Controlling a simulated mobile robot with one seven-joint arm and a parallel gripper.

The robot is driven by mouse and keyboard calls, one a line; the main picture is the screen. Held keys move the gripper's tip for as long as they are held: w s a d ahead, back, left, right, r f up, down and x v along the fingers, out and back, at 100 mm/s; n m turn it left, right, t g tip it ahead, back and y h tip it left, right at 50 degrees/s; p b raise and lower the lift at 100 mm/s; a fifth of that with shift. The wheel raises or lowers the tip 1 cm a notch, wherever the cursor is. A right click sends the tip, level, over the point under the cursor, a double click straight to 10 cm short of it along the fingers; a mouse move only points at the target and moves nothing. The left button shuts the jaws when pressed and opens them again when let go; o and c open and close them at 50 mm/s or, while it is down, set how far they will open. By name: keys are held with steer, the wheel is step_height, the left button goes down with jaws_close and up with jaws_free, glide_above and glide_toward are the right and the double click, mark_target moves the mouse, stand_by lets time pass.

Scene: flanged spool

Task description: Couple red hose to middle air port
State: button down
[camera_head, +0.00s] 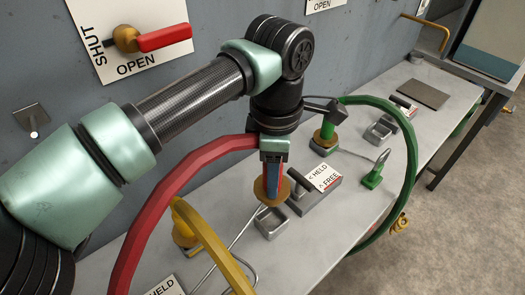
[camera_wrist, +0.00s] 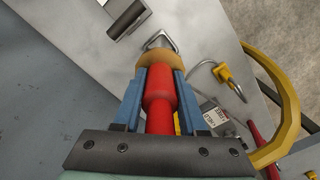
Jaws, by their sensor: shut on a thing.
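My gripper (camera_head: 272,178) points down over the bench, with its blue fingers shut on the red end of the red hose (camera_head: 160,198). The wrist view shows the red hose end (camera_wrist: 160,95) between both fingers. A brass collar (camera_head: 270,191) sits at the fingertips, around or just below the red end, and it also shows in the wrist view (camera_wrist: 160,62). I take it as the middle air port's place, between the yellow and green ones. Whether the red end is seated in it cannot be told, as the fingers and collar hide the joint.
A HELD/FREE plate (camera_head: 323,176) with a dark lever stands just right of the collar. The green hose (camera_head: 411,165) arcs from a brass-collared fitting on the right. The yellow hose (camera_head: 208,237) is on the left. A red-handled valve (camera_head: 163,38) is on the wall.

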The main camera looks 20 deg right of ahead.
steer(key=shift+s+f+b, duration=0.15)
steer(key=shift+f+b, duration=0.3)
steer(key=shift+f, duration=0.1)
steer(key=shift+f+b, duration=2.65)
steer(key=shift+f, duration=1.15)
steer(key=shift+f+b, duration=0.4)
steer(key=shift+f, duration=0.15)
steer(key=shift+c, duration=1.9)
jaws_free()
step_height(320, 180, up, 13)
steer(key=shift+p, duration=0.9)
